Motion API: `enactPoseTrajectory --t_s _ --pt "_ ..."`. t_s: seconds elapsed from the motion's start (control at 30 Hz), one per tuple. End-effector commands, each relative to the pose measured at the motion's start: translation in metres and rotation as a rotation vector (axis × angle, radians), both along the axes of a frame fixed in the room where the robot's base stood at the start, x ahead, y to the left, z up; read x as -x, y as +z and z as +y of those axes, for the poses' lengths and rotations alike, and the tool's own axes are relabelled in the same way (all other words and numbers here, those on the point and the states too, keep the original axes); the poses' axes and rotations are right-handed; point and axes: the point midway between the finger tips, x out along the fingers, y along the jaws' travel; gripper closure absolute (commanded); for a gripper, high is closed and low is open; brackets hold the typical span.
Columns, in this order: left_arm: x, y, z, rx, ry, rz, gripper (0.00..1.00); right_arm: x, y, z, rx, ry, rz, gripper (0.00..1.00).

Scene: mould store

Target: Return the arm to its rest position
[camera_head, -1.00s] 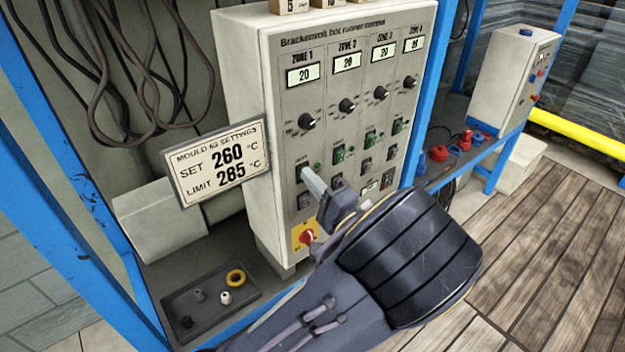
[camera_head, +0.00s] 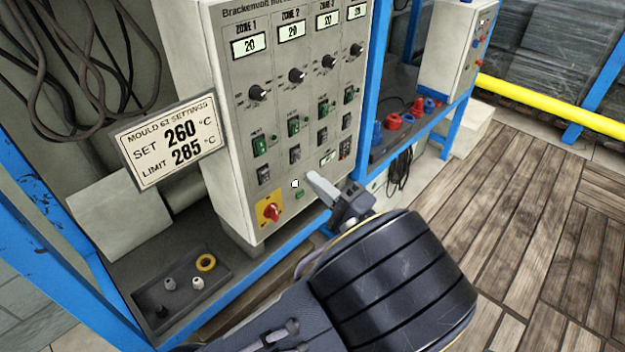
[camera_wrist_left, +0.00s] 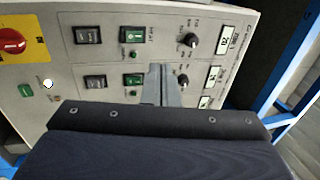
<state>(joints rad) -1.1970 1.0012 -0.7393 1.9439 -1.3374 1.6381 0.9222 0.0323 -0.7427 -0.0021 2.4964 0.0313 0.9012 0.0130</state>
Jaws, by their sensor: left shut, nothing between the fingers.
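My left gripper (camera_head: 318,186) is in front of the lower right part of the hot runner control cabinet (camera_head: 237,190). Its fingers are closed together with nothing between them. In the left wrist view the shut fingers (camera_wrist_left: 161,84) point at the panel, over the area by the green switches (camera_wrist_left: 133,80). I cannot tell from the views whether they touch the panel. The arm fills the lower middle of the head view. The panel displays (camera_head: 251,46) read 20. The red rotary switch on yellow (camera_head: 271,211) is at the panel's lower left. My right gripper does not show.
A sign (camera_head: 168,140) reads set 260 and limit 285 °C. A dark tray (camera_head: 215,283) with a yellow ring and small parts lies on the shelf. Blue frame posts (camera_head: 376,80) flank the cabinet. The wooden floor (camera_head: 520,210) at right is clear.

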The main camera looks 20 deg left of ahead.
Motion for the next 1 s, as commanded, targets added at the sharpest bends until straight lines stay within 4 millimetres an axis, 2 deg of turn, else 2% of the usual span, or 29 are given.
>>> enactPoseTrajectory --t_s 0.33,0.47,0.57,0.6,0.7,0.83,0.9,1.0 --pt "0.000 0.000 0.001 0.001 0.000 0.000 1.00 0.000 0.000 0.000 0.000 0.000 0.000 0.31" --pt "0.005 -0.009 0.019 0.073 0.051 0.050 1.00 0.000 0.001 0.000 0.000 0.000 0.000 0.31" --pt "0.021 -0.031 0.055 0.250 0.163 0.162 1.00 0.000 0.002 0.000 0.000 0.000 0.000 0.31" --pt "0.032 -0.043 0.071 0.349 0.215 0.220 1.00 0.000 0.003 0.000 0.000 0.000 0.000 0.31" --pt "0.068 -0.075 0.101 0.644 0.338 0.361 1.00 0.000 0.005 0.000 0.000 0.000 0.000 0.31" --pt "0.115 -0.103 0.109 1.041 0.418 0.479 1.00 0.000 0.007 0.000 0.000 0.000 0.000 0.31" --pt "0.137 -0.110 0.105 1.249 0.424 0.504 1.00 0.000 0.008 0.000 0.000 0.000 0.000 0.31" --pt "0.161 -0.110 0.092 1.529 0.392 0.491 1.00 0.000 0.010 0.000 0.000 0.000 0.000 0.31"
